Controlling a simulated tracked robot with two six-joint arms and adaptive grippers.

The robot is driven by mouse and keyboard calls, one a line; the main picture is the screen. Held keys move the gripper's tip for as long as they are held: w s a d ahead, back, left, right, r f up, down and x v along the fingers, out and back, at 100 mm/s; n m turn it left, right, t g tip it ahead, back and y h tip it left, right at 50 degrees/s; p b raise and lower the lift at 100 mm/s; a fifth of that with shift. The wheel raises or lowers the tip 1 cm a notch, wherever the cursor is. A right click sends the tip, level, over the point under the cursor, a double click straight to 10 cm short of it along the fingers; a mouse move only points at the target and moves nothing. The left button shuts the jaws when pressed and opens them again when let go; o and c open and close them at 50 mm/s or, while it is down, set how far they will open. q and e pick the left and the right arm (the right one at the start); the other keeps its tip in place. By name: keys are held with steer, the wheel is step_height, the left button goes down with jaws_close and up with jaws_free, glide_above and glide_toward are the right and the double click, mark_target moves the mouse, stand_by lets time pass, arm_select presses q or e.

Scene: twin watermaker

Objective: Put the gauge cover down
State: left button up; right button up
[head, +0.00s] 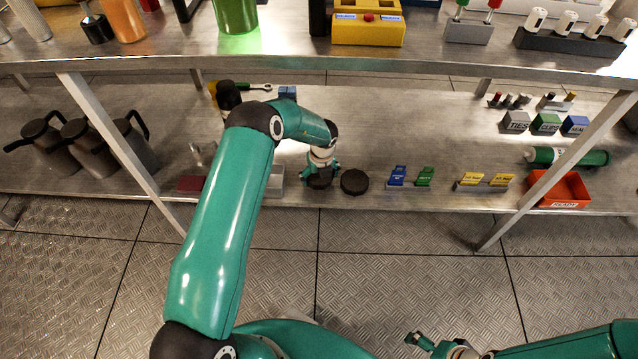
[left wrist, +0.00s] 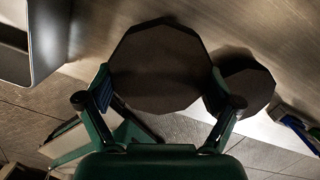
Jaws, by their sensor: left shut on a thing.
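The gauge cover, a dark, many-sided disc (left wrist: 160,65), is between the two fingers of my left gripper (left wrist: 160,108) in the left wrist view. The gripper is shut on it. In the head view my left gripper (head: 320,170) is low over the front part of the lower shelf, with the cover (head: 320,183) under it, partly hidden. I cannot tell whether the cover touches the shelf. A second dark disc (head: 354,182) lies just right of it on the shelf. My right gripper (head: 422,342) is low in front of the shelf; its opening is unclear.
The lower shelf (head: 400,135) has blue and green tags (head: 410,176), yellow tags (head: 485,180) and a red tray (head: 560,190) to the right. Dark jugs (head: 90,145) stand at left. Shelf space behind the second disc is clear.

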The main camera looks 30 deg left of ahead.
mark_target(319, 182)
arm_select(q)
step_height(319, 182, down, 3)
steer(key=shift+f+b, duration=0.1)
steer(key=shift+b, duration=0.3)
steer(key=o, duration=1.5)
steer(key=shift+c, duration=0.2)
